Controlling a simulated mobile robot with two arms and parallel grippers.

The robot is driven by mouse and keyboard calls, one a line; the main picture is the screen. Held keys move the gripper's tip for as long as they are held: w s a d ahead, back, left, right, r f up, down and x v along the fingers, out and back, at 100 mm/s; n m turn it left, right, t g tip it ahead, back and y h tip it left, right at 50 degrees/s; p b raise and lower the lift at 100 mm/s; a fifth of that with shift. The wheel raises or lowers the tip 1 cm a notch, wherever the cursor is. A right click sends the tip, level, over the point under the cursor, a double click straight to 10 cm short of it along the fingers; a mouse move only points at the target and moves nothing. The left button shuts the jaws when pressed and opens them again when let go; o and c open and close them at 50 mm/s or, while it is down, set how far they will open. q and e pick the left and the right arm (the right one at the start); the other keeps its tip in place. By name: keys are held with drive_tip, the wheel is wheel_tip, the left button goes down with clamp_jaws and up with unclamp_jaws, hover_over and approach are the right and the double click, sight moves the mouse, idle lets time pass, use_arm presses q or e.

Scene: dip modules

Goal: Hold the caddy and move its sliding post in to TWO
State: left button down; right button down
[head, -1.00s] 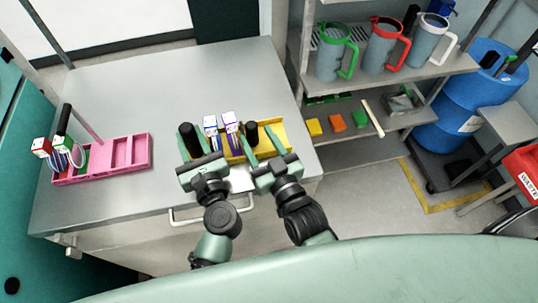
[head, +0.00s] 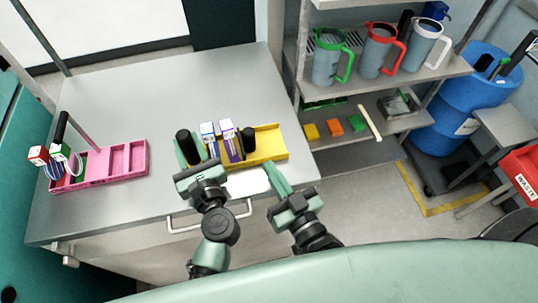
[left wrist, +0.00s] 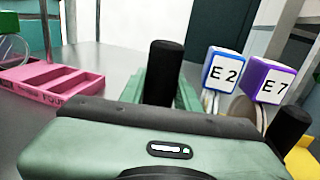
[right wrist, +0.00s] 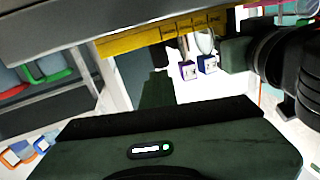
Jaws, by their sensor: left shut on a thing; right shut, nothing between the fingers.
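The yellow caddy (head: 268,146) lies near the front edge of the grey worktop; its side also shows upside down in the right wrist view (right wrist: 160,38). Two cube-topped pieces stand in it, marked E 2 (left wrist: 226,74) and E 7 (left wrist: 270,82). One black post (head: 184,148) stands at its left end, another (head: 248,138) just right of the cubes. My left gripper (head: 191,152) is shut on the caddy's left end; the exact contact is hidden. My right gripper (head: 279,180) is shut and empty, in front of the caddy and apart from it. I cannot read the caddy's markings.
A pink caddy (head: 125,160) with its own black post and cube-topped pieces stands at the left of the worktop. The worktop (head: 150,100) behind both is clear. Shelves with jugs (head: 378,52) and small coloured blocks (head: 334,126) stand at the right.

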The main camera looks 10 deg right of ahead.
sight(247, 140)
drive_tip(key=shift+s+d+f+m+y, duration=0.15)
drive_tip(key=shift+d+m+y, duration=0.15)
drive_tip(key=shift+d+m, duration=0.1)
drive_tip(key=d+m, duration=0.1)
drive_tip(key=d+m+y, duration=0.1)
drive_tip(key=m, duration=0.1)
drive_tip(key=d+f+m+y, duration=0.1)
drive_tip(key=d+m, duration=0.1)
drive_tip(key=shift+s+g, duration=0.4)
drive_tip(key=d+m, duration=0.1)
drive_tip(key=m, duration=0.1)
drive_tip(key=d+m+y, duration=0.1)
drive_tip(key=d+m, duration=0.1)
drive_tip(key=d+m+g+y, duration=0.1)
drive_tip(key=shift+w+d+r+m, duration=0.15)
drive_tip(key=shift+w+r+m, duration=0.1)
drive_tip(key=shift+m, duration=0.15)
drive_tip(key=shift+w+d+r+m+y, duration=0.15)
drive_tip(key=shift+d+m+y, duration=0.15)
drive_tip(key=shift+d+m, duration=0.4)
drive_tip(key=x, duration=1)
drive_tip(key=shift+a, duration=0.15)
use_arm(q)
drive_tip(key=shift+w, duration=0.1)
use_arm(e)
drive_tip(key=shift+w+a, duration=0.25)
drive_tip(key=shift+a, duration=0.95)
drive_tip(key=shift+w+a, duration=0.1)
drive_tip(key=shift+a, duration=0.7)
